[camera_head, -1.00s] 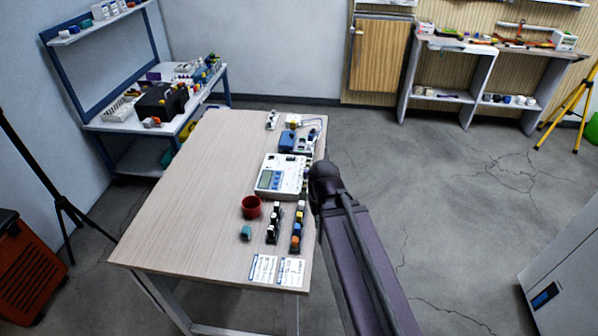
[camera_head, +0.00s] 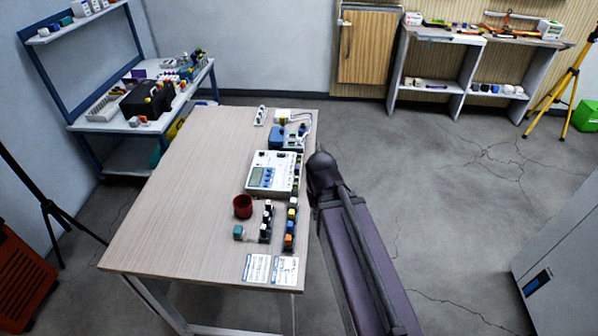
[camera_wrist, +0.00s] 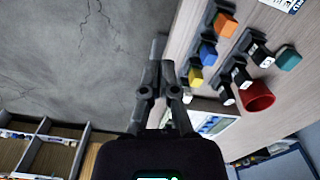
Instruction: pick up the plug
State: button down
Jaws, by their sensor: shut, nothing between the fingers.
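I cannot tell for sure which small thing is the plug. Small blocks in orange, blue and yellow stand in a row (camera_head: 290,228) at the table's right edge. The same row shows in the wrist view, with an orange block (camera_wrist: 226,24), a blue block (camera_wrist: 207,54) and a yellow block (camera_wrist: 195,77). A second row holds white-topped pieces (camera_head: 266,222). A teal block (camera_head: 239,231) stands beside it. My gripper (camera_wrist: 158,50) is shut and empty, over the floor beside the table edge.
The wooden table (camera_head: 180,190) has a clear left half. A red cup (camera_head: 243,206), a white meter box (camera_head: 270,174), a blue device (camera_head: 278,136) and a white socket strip (camera_head: 261,115) stand on it. Two label cards (camera_head: 270,268) lie at the front.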

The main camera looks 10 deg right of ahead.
aim_at(297, 167)
jog(key=c, duration=1.1)
grip_release()
jog(key=o, duration=0.4)
jog(key=shift+w+r, duration=0.1)
jog(key=shift+w, duration=0.15)
jog(key=shift+o, duration=1.1)
jog(key=w+r+m+p, duration=0.1)
jog(key=w+r+p, duration=0.2)
jog(key=w, duration=1)
jog(key=w+r+m+p, duration=0.2)
jog(key=w+r+p, duration=0.1)
jog(key=w, duration=1.1)
jog(key=shift+w+a+r+p, duration=0.15)
jog(key=shift+a+r+p, duration=0.2)
jog(key=shift+p, duration=0.1)
jog(key=shift+f, duration=0.15)
notch_tip(297, 167, down, 8)
jog(key=b, duration=0.8)
jog(key=shift+f+b, duration=0.2)
jog(key=shift+b, duration=0.15)
